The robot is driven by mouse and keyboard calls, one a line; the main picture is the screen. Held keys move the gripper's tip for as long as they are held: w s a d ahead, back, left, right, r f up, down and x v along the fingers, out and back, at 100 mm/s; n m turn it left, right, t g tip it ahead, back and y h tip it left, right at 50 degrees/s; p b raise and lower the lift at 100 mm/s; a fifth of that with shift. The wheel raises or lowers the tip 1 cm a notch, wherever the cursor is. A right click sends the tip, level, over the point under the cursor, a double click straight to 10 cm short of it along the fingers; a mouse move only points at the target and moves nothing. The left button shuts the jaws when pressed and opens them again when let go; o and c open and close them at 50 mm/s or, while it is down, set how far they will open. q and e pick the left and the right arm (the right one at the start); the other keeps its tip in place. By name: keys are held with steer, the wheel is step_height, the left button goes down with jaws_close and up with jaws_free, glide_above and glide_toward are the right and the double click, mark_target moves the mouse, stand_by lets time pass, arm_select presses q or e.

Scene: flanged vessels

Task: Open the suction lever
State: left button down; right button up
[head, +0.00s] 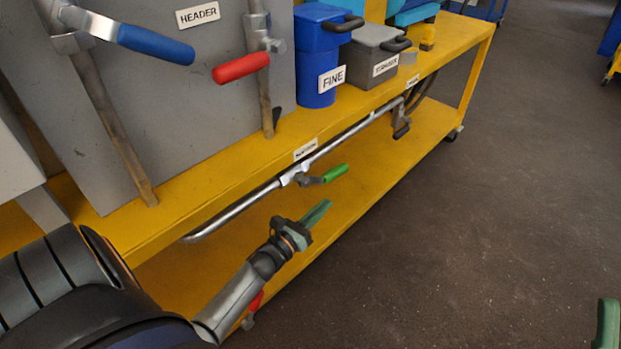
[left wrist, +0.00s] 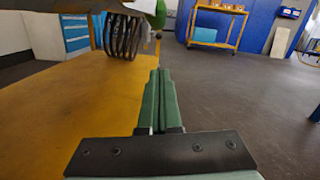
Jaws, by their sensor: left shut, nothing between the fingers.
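The suction lever has a green handle (head: 335,173) on a valve in the grey pipe (head: 240,205) under the yellow bench top. A small label (head: 305,149), too small to read surely, sits on the bench edge above it. The handle points right, angled away from the pipe. My left gripper (head: 325,204) has green fingers, shut and empty, just below the handle and apart from it. In the left wrist view the shut fingers (left wrist: 160,76) point forward, and a green part (left wrist: 160,14), likely the handle, shows at the top edge. A green finger of my right gripper (head: 607,322) shows at the right edge.
Above are a blue lever (head: 155,43) by a HEADER label, a red lever (head: 241,68), a blue FINE box (head: 318,60) and a grey box (head: 372,58). The yellow lower shelf (head: 380,165) lies beneath the pipe. A coiled hose (left wrist: 123,36) hangs ahead. The floor (head: 480,210) at right is clear.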

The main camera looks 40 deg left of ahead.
mark_target(327, 176)
arm_select(q)
steer(key=w+r, duration=0.3)
steer(key=r, duration=0.1)
steer(key=shift+w+a, duration=0.25)
steer(key=shift+a, duration=0.05)
arm_select(e)
steer(key=shift+f, duration=0.1)
